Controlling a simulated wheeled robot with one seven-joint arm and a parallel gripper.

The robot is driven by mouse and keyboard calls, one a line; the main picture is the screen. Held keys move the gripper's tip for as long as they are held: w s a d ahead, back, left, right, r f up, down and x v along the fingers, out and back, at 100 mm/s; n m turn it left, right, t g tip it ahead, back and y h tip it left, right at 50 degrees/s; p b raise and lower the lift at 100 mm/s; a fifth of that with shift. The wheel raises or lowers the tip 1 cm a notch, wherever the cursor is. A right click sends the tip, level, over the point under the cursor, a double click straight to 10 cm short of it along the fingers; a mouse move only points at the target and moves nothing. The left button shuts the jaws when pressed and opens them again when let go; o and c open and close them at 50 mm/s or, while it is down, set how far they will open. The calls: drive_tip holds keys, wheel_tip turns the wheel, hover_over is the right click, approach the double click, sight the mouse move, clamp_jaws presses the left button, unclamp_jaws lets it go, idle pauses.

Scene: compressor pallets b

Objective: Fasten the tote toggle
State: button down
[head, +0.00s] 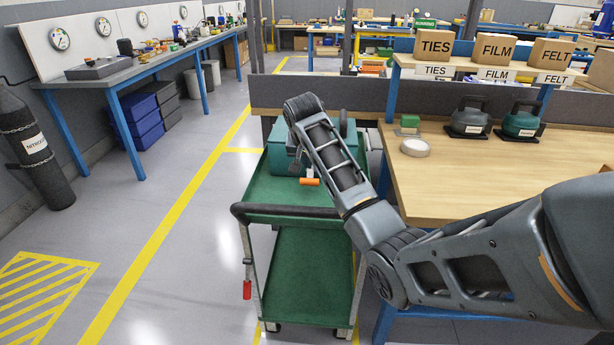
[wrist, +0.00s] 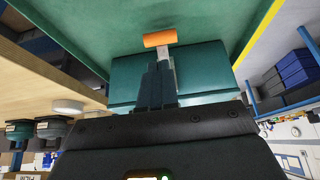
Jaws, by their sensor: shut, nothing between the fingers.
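The teal tote (head: 278,157) stands on the green cart's top deck, partly hidden behind my arm. It also shows in the wrist view (wrist: 205,72), where its front is partly covered by my gripper. The tote toggle has an orange grip (head: 309,181) on a short grey lever at the tote's near side. In the wrist view the orange grip (wrist: 160,38) projects past the tote's edge over the green deck. My gripper (wrist: 158,68) is shut and empty, with its fingertips right beside the grey lever. I cannot tell whether they touch it. My gripper (head: 295,167) is small in the head view.
The green cart (head: 258,196) has a black handle and a lower shelf. A wooden workbench (head: 460,178) stands close on the right, with a round white item (head: 415,147) and two handled units, grey (head: 468,122) and green (head: 521,124). The floor left of the cart is clear.

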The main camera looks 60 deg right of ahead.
sight(310, 180)
drive_tip(key=x, duration=0.9)
drive_tip(key=shift+d+f+p, duration=0.1)
drive_tip(key=shift+f+p, duration=0.2)
drive_tip(key=shift+f+h+b, duration=0.4)
drive_tip(key=shift+f+b, duration=0.4)
drive_tip(key=shift+b, duration=0.15)
drive_tip(key=shift+w+d+f+t+h+b, duration=0.15)
drive_tip(key=shift+d+f+t+h+b, duration=0.25)
drive_tip(key=shift+h+b, duration=0.45)
drive_tip(key=shift+w+d+f+b, duration=0.15)
drive_tip(key=shift+d+b, duration=0.2)
drive_tip(key=shift+b, duration=0.2)
